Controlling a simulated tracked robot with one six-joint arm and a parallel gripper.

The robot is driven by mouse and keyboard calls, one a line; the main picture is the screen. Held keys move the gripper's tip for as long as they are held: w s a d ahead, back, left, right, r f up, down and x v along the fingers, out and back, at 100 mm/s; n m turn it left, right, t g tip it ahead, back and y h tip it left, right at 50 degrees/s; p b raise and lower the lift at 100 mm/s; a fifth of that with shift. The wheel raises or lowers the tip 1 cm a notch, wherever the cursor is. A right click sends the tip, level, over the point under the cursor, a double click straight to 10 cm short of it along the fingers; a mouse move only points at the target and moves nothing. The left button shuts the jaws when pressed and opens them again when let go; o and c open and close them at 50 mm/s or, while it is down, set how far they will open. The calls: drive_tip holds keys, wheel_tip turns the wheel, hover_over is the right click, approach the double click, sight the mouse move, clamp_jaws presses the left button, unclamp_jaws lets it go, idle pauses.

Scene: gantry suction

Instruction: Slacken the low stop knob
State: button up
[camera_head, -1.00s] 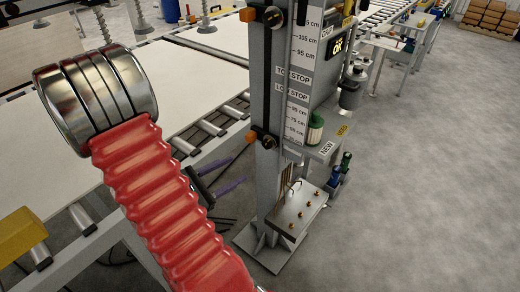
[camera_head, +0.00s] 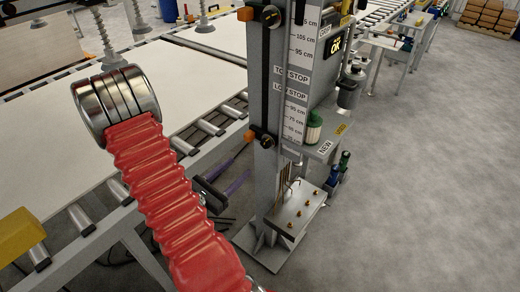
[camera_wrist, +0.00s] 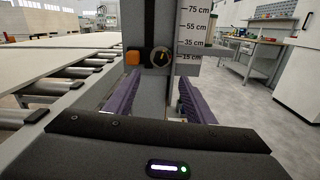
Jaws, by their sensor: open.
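The low stop knob (camera_head: 268,141) is a dark round knob with an orange block (camera_head: 250,136) at its left, low on the grey upright post (camera_head: 265,85). In the wrist view the knob (camera_wrist: 159,57) shows face-on with a pale mark, just above the gap between the fingers. My gripper (camera_head: 242,167) has two purple fingers, below and left of the knob in the head view. In the wrist view my gripper (camera_wrist: 159,84) is open and empty, with a finger on each side of the post and the knob apart from both.
A second dark knob (camera_head: 270,16) is higher on the post. Right of the post are a printed scale (camera_head: 294,110) and a small shelf (camera_head: 322,147). A roller conveyor (camera_head: 80,220) runs along the left.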

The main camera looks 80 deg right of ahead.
sight(263, 146)
drive_tip(key=shift+x, duration=6.7)
drive_tip(key=shift+s, duration=0.1)
drive_tip(key=shift+c, duration=0.4)
drive_tip(key=c, duration=0.9)
drive_tip(key=shift+a, duration=0.15)
drive_tip(key=shift+c, duration=0.4)
